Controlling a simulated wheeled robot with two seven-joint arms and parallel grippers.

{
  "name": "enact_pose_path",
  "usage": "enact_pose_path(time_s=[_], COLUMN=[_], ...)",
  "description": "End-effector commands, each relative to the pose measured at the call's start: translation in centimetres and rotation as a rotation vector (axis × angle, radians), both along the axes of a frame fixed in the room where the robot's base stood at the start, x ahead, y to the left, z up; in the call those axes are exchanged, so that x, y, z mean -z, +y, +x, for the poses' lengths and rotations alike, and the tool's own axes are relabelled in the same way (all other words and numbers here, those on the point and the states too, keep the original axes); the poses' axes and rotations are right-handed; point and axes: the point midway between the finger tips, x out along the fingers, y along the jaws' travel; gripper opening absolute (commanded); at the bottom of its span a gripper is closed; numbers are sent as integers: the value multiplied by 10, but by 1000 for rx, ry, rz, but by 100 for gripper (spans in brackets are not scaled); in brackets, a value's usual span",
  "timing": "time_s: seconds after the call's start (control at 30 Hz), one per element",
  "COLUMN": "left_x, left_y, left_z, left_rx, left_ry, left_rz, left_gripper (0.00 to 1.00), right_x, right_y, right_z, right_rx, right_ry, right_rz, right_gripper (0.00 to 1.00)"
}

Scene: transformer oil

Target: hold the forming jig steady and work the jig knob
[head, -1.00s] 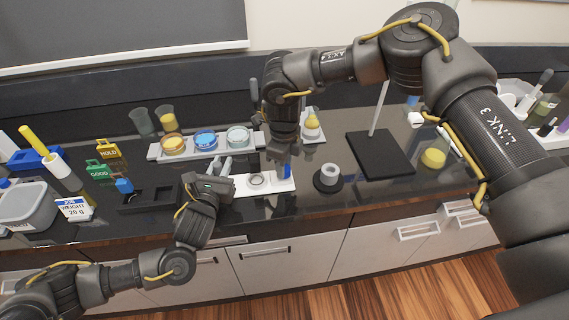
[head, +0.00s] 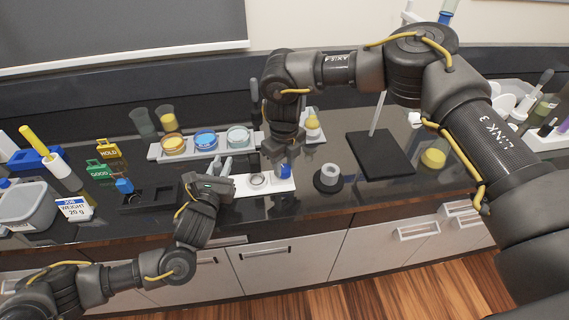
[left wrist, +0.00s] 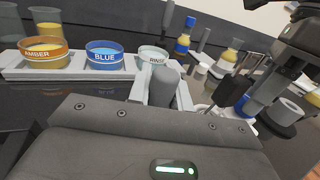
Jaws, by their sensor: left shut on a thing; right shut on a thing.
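The forming jig (head: 246,188) is a white plate on the dark bench, with a ring on it, in the head view. Its blue knob (head: 286,172) is at the plate's right end. My left gripper (head: 227,172) is shut on the jig at its left end; in the left wrist view its grey fingers (left wrist: 163,88) show, but the jig is mostly hidden. My right gripper (head: 283,162) points down from above and is shut on the blue knob, partly covering it. The right gripper also shows at the upper right of the left wrist view (left wrist: 300,40).
Behind the jig stands a tray (head: 157,152) with amber, blue and rinse dishes. A grey ring on a dark base (head: 328,177) and a black stand base (head: 380,153) are to the right. A black block (head: 150,200) and a tub (head: 28,205) are to the left.

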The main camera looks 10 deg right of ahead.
Motion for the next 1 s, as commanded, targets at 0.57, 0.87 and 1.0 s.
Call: enact_pose_path(time_s=[0.57, 0.87, 1.0], left_x=[2, 2, 2], left_y=[-1, -1, -1], left_z=[-1, -1, -1], left_rx=[3, 2, 2], left_ry=[3, 3, 3], left_rz=[2, 2, 2], left_gripper=[0, 0, 0], right_x=[0, -17, -45], right_y=[0, 0, 1], right_z=[0, 1, 1], right_rx=[-1, -2, -1], right_ry=[-1, -3, -4], right_rz=[1, 1, 1], right_gripper=[55, 55, 55])
